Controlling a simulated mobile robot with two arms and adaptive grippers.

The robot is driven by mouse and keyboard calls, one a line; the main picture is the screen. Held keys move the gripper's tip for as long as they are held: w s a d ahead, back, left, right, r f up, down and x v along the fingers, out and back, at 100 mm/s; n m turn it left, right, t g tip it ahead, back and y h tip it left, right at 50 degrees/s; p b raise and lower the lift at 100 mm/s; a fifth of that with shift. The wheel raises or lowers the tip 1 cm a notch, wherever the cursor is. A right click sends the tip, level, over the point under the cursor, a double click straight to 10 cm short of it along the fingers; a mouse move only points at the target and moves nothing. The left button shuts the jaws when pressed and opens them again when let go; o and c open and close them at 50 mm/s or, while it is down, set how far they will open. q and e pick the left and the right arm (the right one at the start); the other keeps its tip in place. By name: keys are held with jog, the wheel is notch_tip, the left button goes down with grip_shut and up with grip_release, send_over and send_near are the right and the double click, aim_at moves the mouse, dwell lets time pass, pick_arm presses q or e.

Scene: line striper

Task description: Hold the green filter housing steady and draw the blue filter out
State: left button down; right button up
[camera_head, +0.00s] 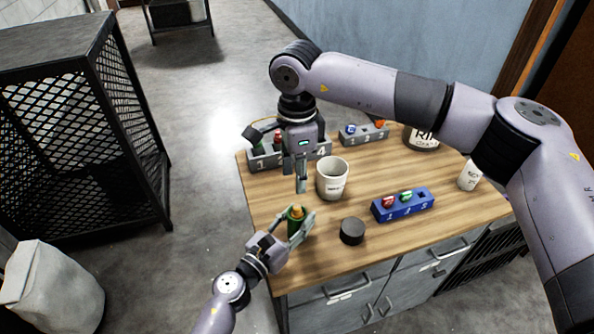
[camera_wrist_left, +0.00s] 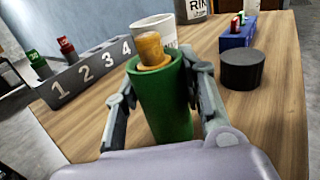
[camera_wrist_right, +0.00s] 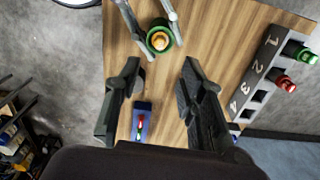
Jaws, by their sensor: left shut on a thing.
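The green filter housing (camera_head: 292,231) stands upright near the table's front left edge. An orange, not blue, cylindrical filter (camera_wrist_left: 152,50) sticks up out of its open top; it also shows from above in the right wrist view (camera_wrist_right: 159,41). My left gripper (camera_head: 297,226) is shut on the housing, one finger on each side, as the left wrist view (camera_wrist_left: 165,100) shows. My right gripper (camera_head: 301,185) points down, above and behind the housing, apart from it. Its fingers are spread with nothing between them in the right wrist view (camera_wrist_right: 158,88).
A white cup (camera_head: 332,180) stands behind the housing, a black round piece (camera_head: 352,231) to its right. A blue block (camera_head: 405,207) holds red and green pieces. Numbered grey racks (camera_head: 263,160) stand at the back, one holding a small blue piece (camera_head: 350,129). A tin (camera_head: 421,138) is back right.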

aim_at(297, 207)
jog(key=shift+n, duration=0.3)
jog(key=shift+f, duration=5)
jog(key=shift+c, duration=0.4)
grip_shut()
